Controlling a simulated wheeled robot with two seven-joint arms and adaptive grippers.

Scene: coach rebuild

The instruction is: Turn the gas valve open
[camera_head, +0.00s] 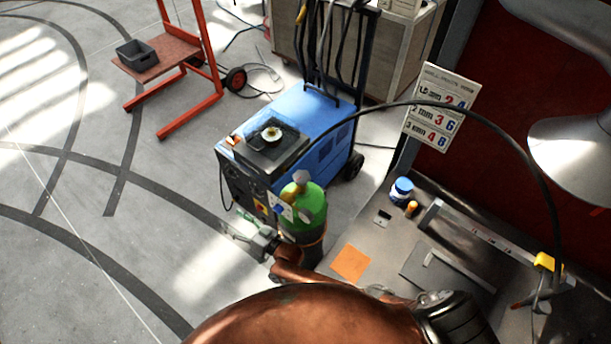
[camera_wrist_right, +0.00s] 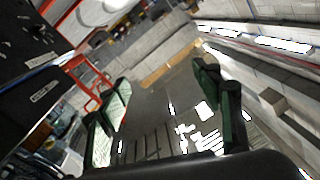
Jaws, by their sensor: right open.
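A green gas cylinder (camera_head: 310,207) stands upright in front of the blue welding machine in the head view. A pale knob-like valve (camera_head: 301,177) sits at its top, and small gauge-like parts show just below it. My right gripper (camera_head: 229,231) is to the left of the cylinder and lower in the picture, apart from the valve. In the right wrist view its two green-padded fingers (camera_wrist_right: 163,78) are spread wide with nothing between them. I cannot make out the valve in the wrist view. My left gripper is not in view.
The blue welding machine (camera_head: 290,125) stands behind the cylinder. A metal workbench (camera_head: 385,240) with an orange sheet (camera_head: 351,263) and a blue-and-white jar (camera_head: 401,190) lies to the right. A black hose arcs above the bench. A red cart (camera_head: 200,60) stands far left; the floor at left is clear.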

